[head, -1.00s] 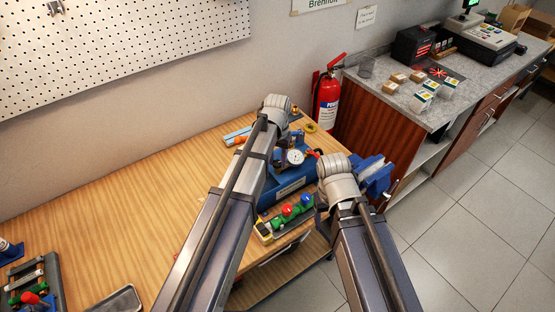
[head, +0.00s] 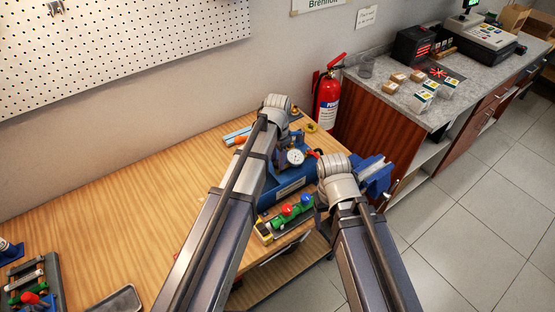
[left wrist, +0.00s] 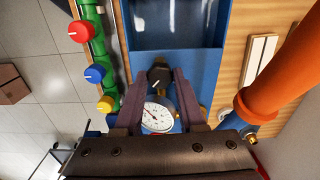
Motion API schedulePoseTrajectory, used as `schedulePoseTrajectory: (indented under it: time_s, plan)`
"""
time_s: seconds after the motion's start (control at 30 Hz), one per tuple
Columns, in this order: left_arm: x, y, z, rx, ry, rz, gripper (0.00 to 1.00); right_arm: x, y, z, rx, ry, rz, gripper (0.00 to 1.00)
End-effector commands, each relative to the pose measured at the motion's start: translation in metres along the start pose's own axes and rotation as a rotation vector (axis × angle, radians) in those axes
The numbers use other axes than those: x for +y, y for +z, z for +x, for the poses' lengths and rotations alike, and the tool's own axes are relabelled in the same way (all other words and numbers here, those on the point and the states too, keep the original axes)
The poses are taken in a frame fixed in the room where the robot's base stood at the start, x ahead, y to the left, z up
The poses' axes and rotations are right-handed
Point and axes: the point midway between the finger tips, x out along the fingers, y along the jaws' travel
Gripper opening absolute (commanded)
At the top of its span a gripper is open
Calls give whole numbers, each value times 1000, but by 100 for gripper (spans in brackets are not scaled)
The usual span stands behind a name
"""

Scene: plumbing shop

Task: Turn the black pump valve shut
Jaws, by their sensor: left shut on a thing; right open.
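The black pump valve (left wrist: 159,76) is a small dark knob with a pale mark, seen in the left wrist view just above the round white gauge (left wrist: 156,116). My left gripper (left wrist: 158,84) has its two fingers on either side of the knob and is shut on it. In the head view the gauge (head: 295,157) shows on the blue pump (head: 292,184), while my left forearm and wrist hide the knob and the left fingers. My right gripper (head: 322,200) is open beside the pump's right end; its fingers are mostly hidden by its wrist.
A blue vise (head: 373,178) is at the bench's right end. A fire extinguisher (head: 326,101) stands behind. The bench's left middle (head: 130,215) is clear.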

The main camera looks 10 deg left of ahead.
Motion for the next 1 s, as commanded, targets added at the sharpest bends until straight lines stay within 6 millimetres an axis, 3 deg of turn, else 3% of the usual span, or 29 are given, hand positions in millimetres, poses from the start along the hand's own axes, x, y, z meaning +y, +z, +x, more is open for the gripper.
schedulePoseTrajectory:
  time_s: [0.6, 1.0]
  plan:
    - [0, 0, 0, 0, 0, 563, 0, 0, 0, 0, 0, 0, 0, 69]
    - [0, 0, 0, 0, 0, 789, 0, 0, 0, 0, 0, 0, 0, 69]
